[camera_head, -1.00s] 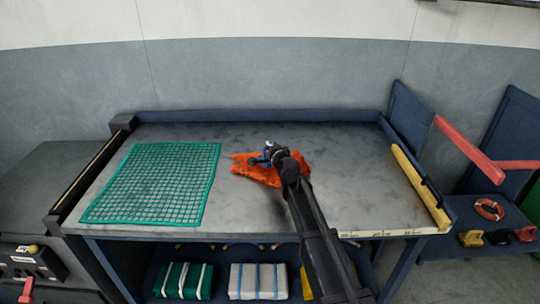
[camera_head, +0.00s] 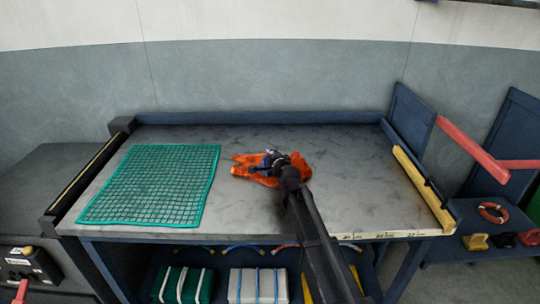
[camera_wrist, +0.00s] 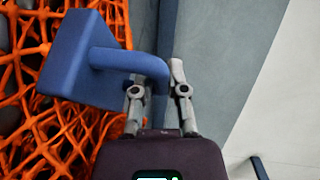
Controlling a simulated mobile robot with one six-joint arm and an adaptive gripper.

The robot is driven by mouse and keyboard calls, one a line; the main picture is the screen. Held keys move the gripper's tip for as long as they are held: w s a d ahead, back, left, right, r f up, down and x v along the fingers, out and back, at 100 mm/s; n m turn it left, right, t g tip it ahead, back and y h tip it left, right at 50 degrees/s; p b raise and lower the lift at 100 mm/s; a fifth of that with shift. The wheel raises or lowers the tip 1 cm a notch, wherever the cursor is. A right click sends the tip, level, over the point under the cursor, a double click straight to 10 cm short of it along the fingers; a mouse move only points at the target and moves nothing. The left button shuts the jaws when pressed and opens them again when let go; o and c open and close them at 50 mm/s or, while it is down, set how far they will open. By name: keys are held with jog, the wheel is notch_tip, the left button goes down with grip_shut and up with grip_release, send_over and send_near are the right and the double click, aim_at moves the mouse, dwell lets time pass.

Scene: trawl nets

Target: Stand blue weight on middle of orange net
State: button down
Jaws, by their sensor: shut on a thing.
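The orange net (camera_head: 243,170) lies in a small irregular heap on the grey table, right of the green net. Its open mesh fills the left of the wrist view (camera_wrist: 30,90). The blue weight (camera_wrist: 78,60) is a block with a bent bar handle. My gripper (camera_wrist: 158,88) is shut on that handle. In the head view my gripper (camera_head: 275,160) and the blue weight (camera_head: 266,166) are over the net, and my arm hides part of the net. I cannot tell whether the weight touches the net.
A green net (camera_head: 155,185) lies flat on the left of the table (camera_head: 350,165). A raised blue edge runs along the back and a yellow strip (camera_head: 420,185) along the right. Bare table lies around the orange net. Bundles sit on the shelf below.

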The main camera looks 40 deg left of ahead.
jog(key=shift+s+d+f+b, duration=0.1)
jog(key=shift+s+f+b, duration=0.1)
jog(key=shift+f+b, duration=0.2)
jog(key=shift+r, duration=0.1)
jog(key=c, duration=1)
grip_release()
jog(key=o, duration=0.3)
jog(key=shift+w+f, duration=0.1)
jog(key=shift+f, duration=0.2)
jog(key=shift+r, duration=0.1)
jog(key=shift+r, duration=0.2)
jog(key=shift+r+p, duration=0.45)
jog(key=shift+p, duration=0.2)
jog(key=shift+d+r, duration=0.15)
jog(key=shift+d, duration=0.05)
jog(key=p+v, duration=0.2)
jog(key=v, duration=0.9)
jog(key=shift+s+d, duration=0.15)
jog(key=shift+s, duration=0.1)
